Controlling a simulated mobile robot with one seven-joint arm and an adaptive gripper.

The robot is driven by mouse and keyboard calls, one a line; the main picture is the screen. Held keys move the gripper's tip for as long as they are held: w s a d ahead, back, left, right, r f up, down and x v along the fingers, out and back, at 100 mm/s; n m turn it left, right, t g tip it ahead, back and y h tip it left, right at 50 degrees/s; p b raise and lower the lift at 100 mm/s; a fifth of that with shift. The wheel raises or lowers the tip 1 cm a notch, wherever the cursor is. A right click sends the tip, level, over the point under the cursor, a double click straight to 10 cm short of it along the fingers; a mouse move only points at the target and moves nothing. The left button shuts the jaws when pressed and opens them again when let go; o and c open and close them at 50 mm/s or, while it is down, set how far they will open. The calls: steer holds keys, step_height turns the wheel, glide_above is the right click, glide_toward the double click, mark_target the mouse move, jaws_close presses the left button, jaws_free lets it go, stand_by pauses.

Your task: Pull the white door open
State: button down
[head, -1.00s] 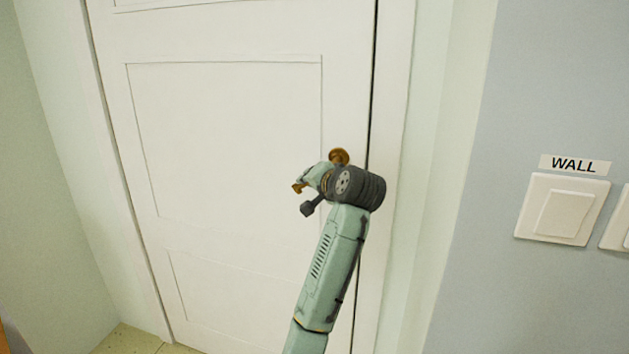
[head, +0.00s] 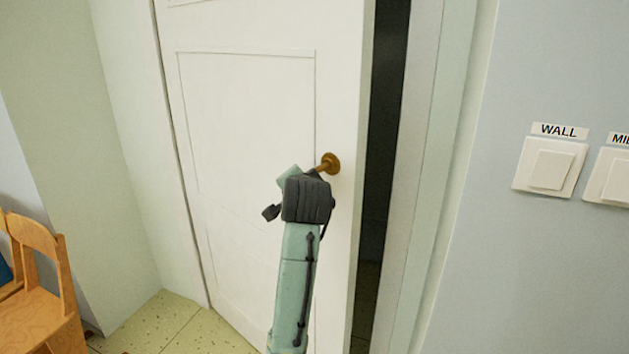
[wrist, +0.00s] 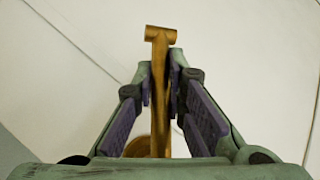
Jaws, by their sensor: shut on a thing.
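The white door (head: 248,120) stands ajar in the head view, with a dark gap (head: 385,150) along its right edge. Its brass handle has a round base (head: 330,163) near that edge, and most of the lever is hidden behind my wrist. In the wrist view the brass lever (wrist: 160,75) runs between the two purple-padded fingers of my gripper (wrist: 159,85). The fingers are shut on the lever, and its end sticks out past the fingertips. In the head view the fingers are mostly hidden by my dark wrist.
Wooden chairs (head: 38,285) stand at the lower left by the wall. Light switches (head: 550,166) are on the wall to the right, under a "WALL" label (head: 560,130). Speckled floor (head: 170,325) shows clear at the door's foot.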

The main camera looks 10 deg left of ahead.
steer(key=s+a, duration=0.5)
steer(key=s, duration=0.1)
steer(key=shift+s+a, duration=0.35)
steer(key=shift+a, duration=0.05)
steer(key=shift+f, duration=0.1)
